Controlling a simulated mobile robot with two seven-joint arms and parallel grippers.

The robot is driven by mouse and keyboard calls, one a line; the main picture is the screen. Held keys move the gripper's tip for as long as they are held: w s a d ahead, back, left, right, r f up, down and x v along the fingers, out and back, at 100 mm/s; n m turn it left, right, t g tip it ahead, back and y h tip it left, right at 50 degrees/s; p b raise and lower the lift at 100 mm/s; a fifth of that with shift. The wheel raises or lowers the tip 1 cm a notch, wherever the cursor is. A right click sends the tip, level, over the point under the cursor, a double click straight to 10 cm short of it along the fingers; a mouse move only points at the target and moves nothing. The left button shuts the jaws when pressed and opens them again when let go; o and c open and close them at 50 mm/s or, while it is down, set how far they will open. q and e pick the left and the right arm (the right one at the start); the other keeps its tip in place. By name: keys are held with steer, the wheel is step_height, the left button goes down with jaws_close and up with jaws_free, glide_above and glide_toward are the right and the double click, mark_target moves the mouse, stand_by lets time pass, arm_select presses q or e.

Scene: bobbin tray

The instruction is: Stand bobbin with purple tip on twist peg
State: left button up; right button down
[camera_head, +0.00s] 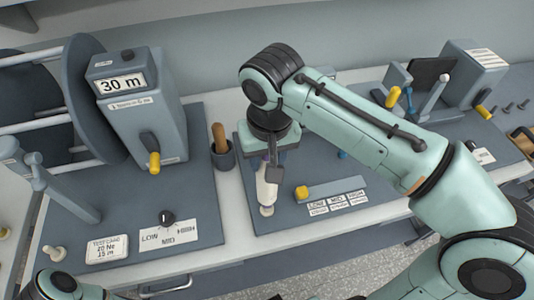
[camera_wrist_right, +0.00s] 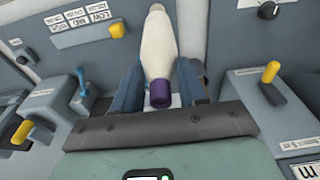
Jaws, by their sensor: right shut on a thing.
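The bobbin (camera_head: 267,190) has a cream-white body and hangs roughly upright below my right gripper (camera_head: 268,163) in the head view. Its purple tip (camera_wrist_right: 159,94) shows between the two fingers of my right gripper (camera_wrist_right: 159,88) in the right wrist view. The right gripper is shut on the bobbin near that purple end. The bobbin's lower end is close to the front of the middle grey board; I cannot tell whether it touches. I cannot make out the twist peg for certain; my right arm covers part of the boards. My left gripper is outside the view.
A grey "30 m" machine (camera_head: 140,105) with a yellow lever and large reel stands left. A cup (camera_head: 222,155) with a brown handle is just left of my right gripper. A yellow slider knob (camera_head: 301,192) lies close on its right. Another lever device (camera_head: 470,75) stands at right.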

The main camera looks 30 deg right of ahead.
steer(key=shift+f+b, duration=0.95)
steer(key=shift+f, duration=0.65)
steer(key=c, duration=0.5)
jaws_free()
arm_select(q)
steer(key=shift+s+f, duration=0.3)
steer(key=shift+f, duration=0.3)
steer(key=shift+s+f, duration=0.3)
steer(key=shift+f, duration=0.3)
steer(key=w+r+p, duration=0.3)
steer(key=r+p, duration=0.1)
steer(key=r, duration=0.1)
arm_select(e)
steer(key=r, duration=0.4)
steer(key=s+r, duration=0.1)
steer(key=r, duration=0.8)
steer(key=shift+s+a+r, duration=0.15)
steer(key=shift+s+r, duration=0.05)
